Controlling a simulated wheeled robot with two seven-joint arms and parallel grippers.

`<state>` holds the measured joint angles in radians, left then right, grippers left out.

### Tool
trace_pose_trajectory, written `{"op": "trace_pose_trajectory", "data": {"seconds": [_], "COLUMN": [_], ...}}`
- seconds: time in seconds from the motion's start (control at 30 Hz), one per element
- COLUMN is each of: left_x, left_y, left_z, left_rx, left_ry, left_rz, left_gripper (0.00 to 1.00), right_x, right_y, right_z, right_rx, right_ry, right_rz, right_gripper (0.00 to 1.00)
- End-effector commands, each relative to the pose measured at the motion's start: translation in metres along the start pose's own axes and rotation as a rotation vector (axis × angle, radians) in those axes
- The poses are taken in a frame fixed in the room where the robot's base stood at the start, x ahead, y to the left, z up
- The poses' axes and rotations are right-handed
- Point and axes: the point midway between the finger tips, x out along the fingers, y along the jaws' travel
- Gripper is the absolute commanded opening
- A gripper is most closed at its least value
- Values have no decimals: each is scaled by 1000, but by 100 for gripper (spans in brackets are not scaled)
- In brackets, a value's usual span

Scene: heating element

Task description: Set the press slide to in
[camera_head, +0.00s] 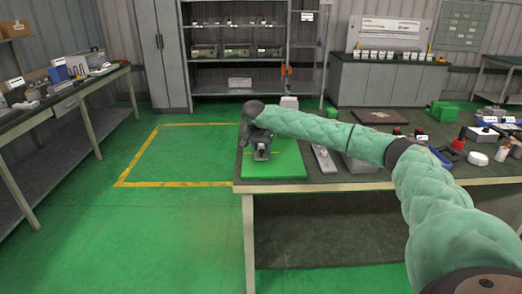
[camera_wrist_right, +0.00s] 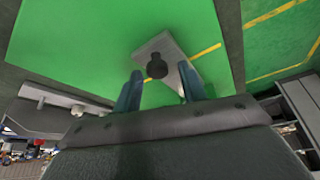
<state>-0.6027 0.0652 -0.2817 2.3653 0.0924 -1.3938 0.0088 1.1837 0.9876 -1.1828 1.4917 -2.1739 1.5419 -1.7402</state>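The press slide is a light grey block (camera_wrist_right: 178,58) with a round black knob (camera_wrist_right: 157,66), lying on a green mat (camera_wrist_right: 80,40). In the head view the block (camera_head: 262,155) shows small on the mat (camera_head: 285,168), partly covered by my right gripper (camera_head: 258,142). My right gripper's two blue fingers (camera_wrist_right: 160,72) are apart in the wrist view, with the knob between or just past their tips. I cannot tell whether either finger touches it. The slide's in or out position is unclear. My left gripper is not in view.
The mat sits at the left end of a dark workbench (camera_head: 330,181). To its right are a grey flat piece (camera_head: 324,158), a dark panel (camera_head: 380,117) and several small tools. A side bench (camera_head: 60,100) stands at the left. Open green floor lies between.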

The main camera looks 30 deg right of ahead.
Motion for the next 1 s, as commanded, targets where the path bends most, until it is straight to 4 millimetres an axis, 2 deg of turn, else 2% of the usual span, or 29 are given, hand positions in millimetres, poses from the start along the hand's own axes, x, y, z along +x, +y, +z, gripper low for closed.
{"op": "trace_pose_trajectory", "data": {"seconds": [0.37,0.8,1.0], "left_x": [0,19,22], "left_y": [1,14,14], "left_z": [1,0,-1], "left_rx": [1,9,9], "left_ry": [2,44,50], "left_rz": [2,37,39], "left_gripper": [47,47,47], "right_x": [-4,-63,-75], "right_y": [0,-1,-1], "right_z": [2,1,1], "right_rx": [-3,-2,-2], "right_ry": [-2,-2,-2], "right_rz": [1,1,2], "right_gripper": [43,43,43]}}
